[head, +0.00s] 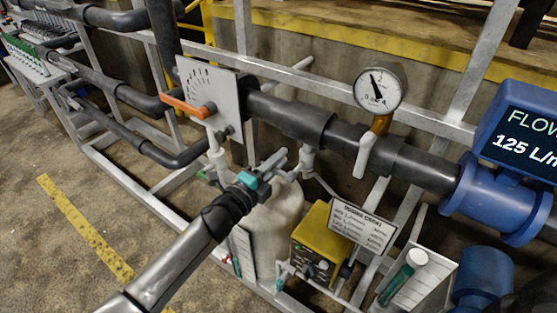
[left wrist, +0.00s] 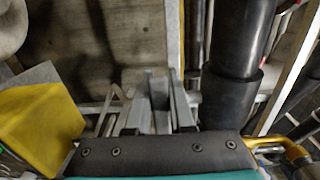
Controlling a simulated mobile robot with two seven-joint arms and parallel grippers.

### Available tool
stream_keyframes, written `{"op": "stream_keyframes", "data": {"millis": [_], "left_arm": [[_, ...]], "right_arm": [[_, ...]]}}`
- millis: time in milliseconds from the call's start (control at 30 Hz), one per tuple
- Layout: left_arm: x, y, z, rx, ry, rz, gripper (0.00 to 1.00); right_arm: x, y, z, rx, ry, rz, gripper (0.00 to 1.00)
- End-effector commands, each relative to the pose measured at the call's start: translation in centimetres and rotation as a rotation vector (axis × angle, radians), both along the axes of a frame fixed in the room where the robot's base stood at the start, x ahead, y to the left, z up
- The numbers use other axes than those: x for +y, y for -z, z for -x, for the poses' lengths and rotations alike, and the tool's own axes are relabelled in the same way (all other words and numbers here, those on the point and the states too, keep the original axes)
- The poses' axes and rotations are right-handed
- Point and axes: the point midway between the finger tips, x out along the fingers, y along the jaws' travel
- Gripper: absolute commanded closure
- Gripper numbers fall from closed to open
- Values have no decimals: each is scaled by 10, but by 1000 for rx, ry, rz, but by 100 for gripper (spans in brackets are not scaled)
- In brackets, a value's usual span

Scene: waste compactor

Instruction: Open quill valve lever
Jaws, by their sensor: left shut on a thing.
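My left gripper (head: 282,165) reaches in from the lower left, with a teal band behind grey fingers. Its fingertips are at a pale fitting (head: 308,160) hanging under the dark pipe, and the jaws are shut on a small part there. I take this part to be the quill valve lever; it is mostly hidden between the fingers, so its angle cannot be told. In the left wrist view the gripper's grey fingers (left wrist: 160,108) stand close together beside the dark pipe. My right gripper is not in view.
An orange lever (head: 188,107) sits on a white scale plate (head: 221,125). A gauge (head: 380,88), a blue flow meter (head: 515,140), a yellow pump (head: 316,246) and a pale tank (head: 272,222) crowd around. Metal frame bars run behind. Open floor (head: 60,255) lies left.

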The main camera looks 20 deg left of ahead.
Motion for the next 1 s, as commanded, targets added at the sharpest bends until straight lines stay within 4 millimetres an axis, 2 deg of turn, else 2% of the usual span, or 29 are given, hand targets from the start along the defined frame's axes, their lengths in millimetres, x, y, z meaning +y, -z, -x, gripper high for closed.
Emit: {"op": "stream_keyframes", "data": {"millis": [367, 567, 1000], "left_arm": [[0, 1, 0, 4, 0, 7, 100], [0, 4, 0, 24, 0, 66, 100], [-4, 21, 2, 147, -1, 402, 100]], "right_arm": [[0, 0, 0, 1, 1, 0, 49], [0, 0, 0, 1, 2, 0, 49], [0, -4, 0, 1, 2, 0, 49]]}}
